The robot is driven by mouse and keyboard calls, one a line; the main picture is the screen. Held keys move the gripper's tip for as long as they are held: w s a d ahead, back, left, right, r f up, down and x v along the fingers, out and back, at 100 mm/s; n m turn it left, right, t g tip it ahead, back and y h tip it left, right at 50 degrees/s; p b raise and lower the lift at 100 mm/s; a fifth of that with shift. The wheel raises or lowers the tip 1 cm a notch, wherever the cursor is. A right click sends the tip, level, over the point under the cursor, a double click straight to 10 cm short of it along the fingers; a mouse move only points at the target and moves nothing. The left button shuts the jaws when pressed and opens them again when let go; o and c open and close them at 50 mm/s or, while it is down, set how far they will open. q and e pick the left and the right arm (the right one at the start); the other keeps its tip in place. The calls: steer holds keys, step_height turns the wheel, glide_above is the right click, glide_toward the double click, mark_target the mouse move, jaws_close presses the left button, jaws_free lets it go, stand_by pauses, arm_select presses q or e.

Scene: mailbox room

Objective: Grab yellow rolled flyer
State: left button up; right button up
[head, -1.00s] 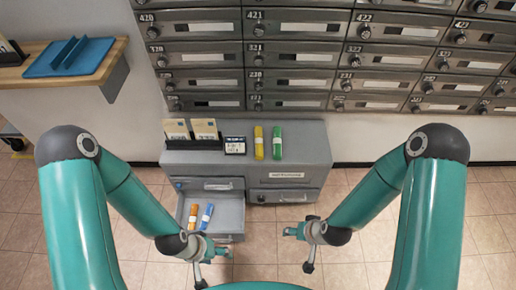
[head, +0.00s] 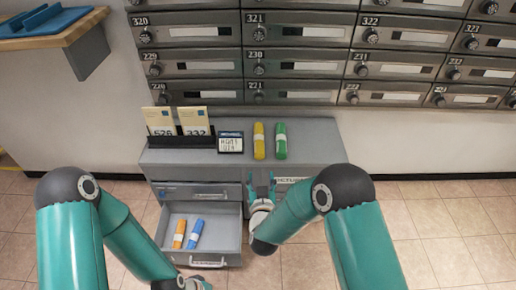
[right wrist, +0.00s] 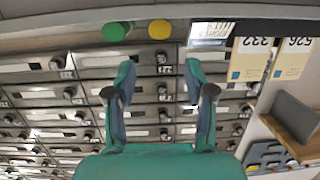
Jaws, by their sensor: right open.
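The yellow rolled flyer (head: 259,141) with a pale band lies on top of the grey cabinet, beside the green rolled flyer (head: 281,141). My right gripper (head: 262,179) is open and empty at the cabinet's front edge, just short of the yellow flyer and apart from it. In the right wrist view, which is upside down, the yellow flyer's round end (right wrist: 159,29) and the green one's end (right wrist: 115,31) show beyond the open fingers (right wrist: 161,78). My left gripper (head: 197,285) is low near the open drawer, mostly cut off by the frame's bottom edge; its jaws cannot be made out.
The open drawer (head: 231,238) holds an orange roll (head: 179,234) and a blue roll (head: 195,234). A small sign (head: 230,143) and a black card holder (head: 181,142) stand left of the yellow flyer. Mailboxes (head: 300,63) rise behind the cabinet (head: 322,135).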

mark_target(260, 155)
steer(key=b+x, duration=0.4)
steer(key=x, duration=0.7)
steer(key=shift+f, duration=0.1)
steer(key=shift+b+x, duration=0.4)
steer(key=shift+x, duration=0.55)
steer(key=c, duration=0.9)
steer(key=shift+c, duration=0.2)
steer(key=shift+r, duration=0.35)
